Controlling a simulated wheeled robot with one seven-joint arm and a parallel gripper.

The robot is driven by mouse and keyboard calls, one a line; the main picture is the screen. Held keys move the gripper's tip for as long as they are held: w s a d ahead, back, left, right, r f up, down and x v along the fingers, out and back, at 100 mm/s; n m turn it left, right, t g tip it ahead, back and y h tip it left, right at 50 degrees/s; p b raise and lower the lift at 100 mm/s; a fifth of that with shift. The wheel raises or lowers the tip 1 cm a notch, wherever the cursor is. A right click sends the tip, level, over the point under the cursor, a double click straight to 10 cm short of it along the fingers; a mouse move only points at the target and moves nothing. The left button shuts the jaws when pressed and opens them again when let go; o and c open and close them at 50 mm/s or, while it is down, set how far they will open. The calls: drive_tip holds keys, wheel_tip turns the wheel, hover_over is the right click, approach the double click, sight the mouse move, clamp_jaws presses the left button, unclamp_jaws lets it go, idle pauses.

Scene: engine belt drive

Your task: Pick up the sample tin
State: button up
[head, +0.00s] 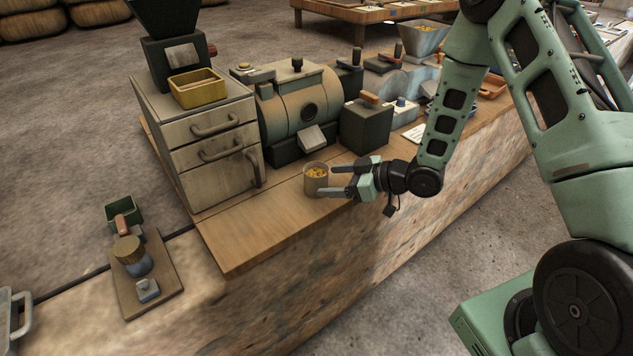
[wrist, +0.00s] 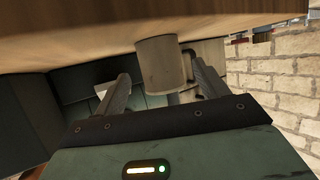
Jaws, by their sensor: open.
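The sample tin (head: 314,184) is a small grey open-topped cup with yellow-orange bits in it. It stands upright on the wooden bench top near its front edge. My gripper (head: 333,181) is open, reaching in from the right, with its fingertips at the tin, one on the far side and one on the near side. In the wrist view the tin (wrist: 160,62) appears upside down between the two fingers, with a gap visible on each side. Whether either finger touches it I cannot tell.
A drawer cabinet (head: 212,150) with a yellow tray (head: 197,91) on it stands left of the tin. A rounded machine (head: 300,105) and a dark box (head: 366,128) stand behind. The bench (head: 245,232) is bare to the tin's left and front.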

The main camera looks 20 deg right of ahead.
sight(318, 181)
drive_tip(key=x, duration=0.5)
drive_tip(key=shift+f, duration=0.1)
drive_tip(key=c, duration=1.1)
drive_tip(key=shift+c, duration=0.2)
wheel_tip(318, 181, up, 10)
drive_tip(key=shift+p, duration=0.4)
